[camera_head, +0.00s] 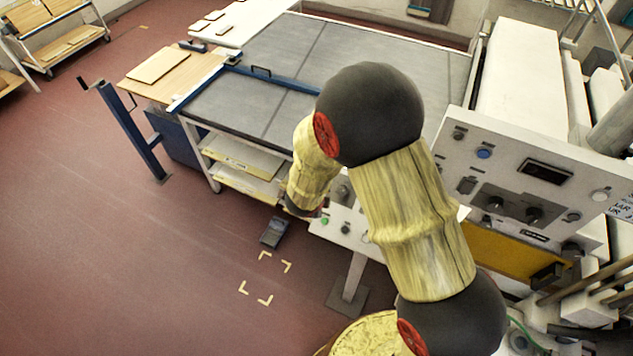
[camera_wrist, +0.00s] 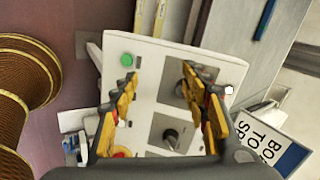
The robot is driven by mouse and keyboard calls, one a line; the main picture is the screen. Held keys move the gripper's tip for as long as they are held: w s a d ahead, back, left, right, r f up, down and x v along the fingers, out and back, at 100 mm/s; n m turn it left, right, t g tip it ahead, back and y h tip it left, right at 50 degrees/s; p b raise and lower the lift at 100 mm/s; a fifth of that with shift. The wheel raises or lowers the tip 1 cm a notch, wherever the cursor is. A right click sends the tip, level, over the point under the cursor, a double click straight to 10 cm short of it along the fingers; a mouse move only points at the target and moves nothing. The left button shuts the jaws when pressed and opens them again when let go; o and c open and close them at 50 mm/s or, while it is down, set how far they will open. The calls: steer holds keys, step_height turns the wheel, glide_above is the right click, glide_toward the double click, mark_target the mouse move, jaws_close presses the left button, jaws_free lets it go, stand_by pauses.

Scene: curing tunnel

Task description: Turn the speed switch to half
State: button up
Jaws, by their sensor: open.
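In the wrist view a white control panel (camera_wrist: 150,62) faces my gripper (camera_wrist: 160,76). Its two yellow-and-black fingers are spread apart with nothing between them, in front of the panel. A dark rotary knob (camera_wrist: 171,138) on a grey plate sits between the fingers, low in the picture. A second dark knob (camera_wrist: 183,89) is partly hidden by the right finger. I cannot read which one is the speed switch. In the head view the small panel (camera_head: 326,229) is partly covered by my arm, and my gripper is not clearly visible.
A green button (camera_wrist: 127,60) and a partly hidden red-and-yellow button (camera_wrist: 121,153) share the panel. A lettered sign (camera_wrist: 268,135) stands at its right. In the head view, a larger panel (camera_head: 520,185) is at right, a grey conveyor table (camera_head: 280,105) behind.

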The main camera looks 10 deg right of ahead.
mark_target(340, 191)
steer(key=w+d+r+m+h, duration=0.1)
steer(key=d+r+m+h, duration=0.2)
steer(key=d+m, duration=0.1)
steer(key=shift+t+y, duration=0.3)
steer(key=shift+x, duration=3.95)
steer(key=shift+c, duration=1.3)
steer(key=c, duration=0.9)
